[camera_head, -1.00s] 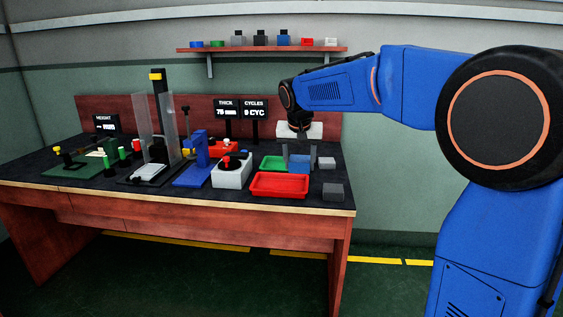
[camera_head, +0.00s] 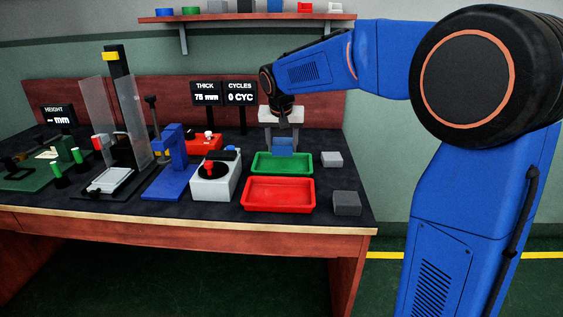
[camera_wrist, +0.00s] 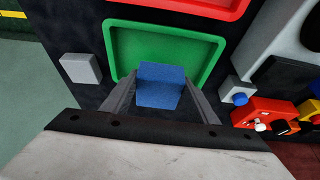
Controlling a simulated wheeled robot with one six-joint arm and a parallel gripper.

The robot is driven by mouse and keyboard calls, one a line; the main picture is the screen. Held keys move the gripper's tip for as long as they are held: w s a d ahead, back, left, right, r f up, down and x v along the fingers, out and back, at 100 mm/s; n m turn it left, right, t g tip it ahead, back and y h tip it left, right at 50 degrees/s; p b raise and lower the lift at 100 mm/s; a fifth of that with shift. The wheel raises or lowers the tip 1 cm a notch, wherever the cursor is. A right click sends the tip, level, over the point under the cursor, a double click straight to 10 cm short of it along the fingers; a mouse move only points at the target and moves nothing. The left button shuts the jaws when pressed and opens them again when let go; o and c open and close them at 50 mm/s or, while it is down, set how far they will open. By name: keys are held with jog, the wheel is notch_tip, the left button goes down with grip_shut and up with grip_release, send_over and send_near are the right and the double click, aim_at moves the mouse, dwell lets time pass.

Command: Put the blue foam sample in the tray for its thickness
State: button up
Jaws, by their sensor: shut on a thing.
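My gripper (camera_head: 282,139) is shut on the blue foam sample (camera_head: 283,146), a small blue block. In the wrist view the sample (camera_wrist: 160,85) sits between the two grey fingers, over the inner edge of the green tray (camera_wrist: 117,38). In the head view the green tray (camera_head: 258,166) lies just in front of and below the sample. Whether the sample touches the tray floor I cannot tell. The red tray (camera_head: 279,206) lies nearer the table's front edge and looks empty. The display (camera_head: 206,93) reads THICK 75 mm.
Grey blocks lie right of the green tray (camera_head: 332,159) and right of the red tray (camera_head: 346,203). A white device (camera_head: 214,183) with a red knob and a blue stand (camera_head: 171,170) stand to the left. The CYCLES display (camera_head: 241,93) reads 0 CYC.

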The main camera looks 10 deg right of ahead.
jog(key=shift+f, duration=3)
jog(key=shift+f, duration=0.1)
jog(key=o, duration=1.1)
jog(key=v, duration=1.2)
jog(key=shift+s, duration=0.1)
jog(key=s+d+f+n, duration=0.1)
jog(key=s+d+f, duration=0.2)
jog(key=s, duration=0.9)
jog(key=s+d+f+n+y, duration=0.1)
jog(key=s+d+f, duration=0.2)
jog(key=s, duration=1)
jog(key=s+d+f+n, duration=0.1)
jog(key=s+d+f, duration=0.2)
jog(key=s+f, duration=0.4)
jog(key=shift+s+f+n+t, duration=0.15)
jog(key=shift+s, duration=1.2)
jog(key=shift+s+f+n+t, duration=0.1)
jog(key=shift+s+n+t, duration=0.05)
jog(key=shift+s, duration=1.2)
